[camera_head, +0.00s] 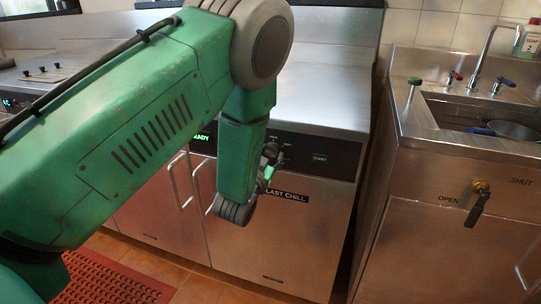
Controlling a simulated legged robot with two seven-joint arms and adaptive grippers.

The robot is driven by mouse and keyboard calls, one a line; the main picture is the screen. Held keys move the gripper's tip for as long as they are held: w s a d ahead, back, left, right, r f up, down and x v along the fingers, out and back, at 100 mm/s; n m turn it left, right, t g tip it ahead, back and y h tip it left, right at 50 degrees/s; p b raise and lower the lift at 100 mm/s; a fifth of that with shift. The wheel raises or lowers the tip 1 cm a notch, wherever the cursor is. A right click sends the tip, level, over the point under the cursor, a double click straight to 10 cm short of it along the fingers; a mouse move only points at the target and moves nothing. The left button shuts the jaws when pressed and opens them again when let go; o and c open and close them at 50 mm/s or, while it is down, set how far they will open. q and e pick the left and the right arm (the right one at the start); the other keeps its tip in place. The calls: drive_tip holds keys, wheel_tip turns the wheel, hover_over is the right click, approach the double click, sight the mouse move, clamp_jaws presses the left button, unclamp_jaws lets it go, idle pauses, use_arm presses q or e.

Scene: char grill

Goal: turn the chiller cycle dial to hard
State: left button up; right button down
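The blast chiller (290,235) is a steel cabinet labelled "LAST CHILL", its first letter hidden by my arm. My green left arm covers part of the panel. My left gripper (269,160) is small and dark, at the panel by the dial area. The dial is mostly hidden behind it, so its pointer setting cannot be read. I cannot tell whether the fingers touch or grip the dial. My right gripper is out of view.
A steel sink unit (430,150) stands at the right, with a tap (484,60), a pan in the basin and a yellow-hubbed valve lever (479,200) marked OPEN and SHUT. A red mat (110,280) lies on the tiled floor at the lower left.

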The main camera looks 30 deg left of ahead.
use_arm(q)
drive_tip(key=shift+m, duration=0.6)
drive_tip(key=shift+m+p, duration=0.4)
drive_tip(key=shift+m, duration=0.4)
drive_tip(key=o, duration=1.1)
drive_tip(key=shift+o, duration=0.2)
drive_tip(key=shift+s, duration=0.1)
drive_tip(key=v, duration=1.1)
drive_tip(key=shift+s, duration=0.35)
drive_tip(key=shift+d+f, duration=0.1)
drive_tip(key=shift+f, duration=0.05)
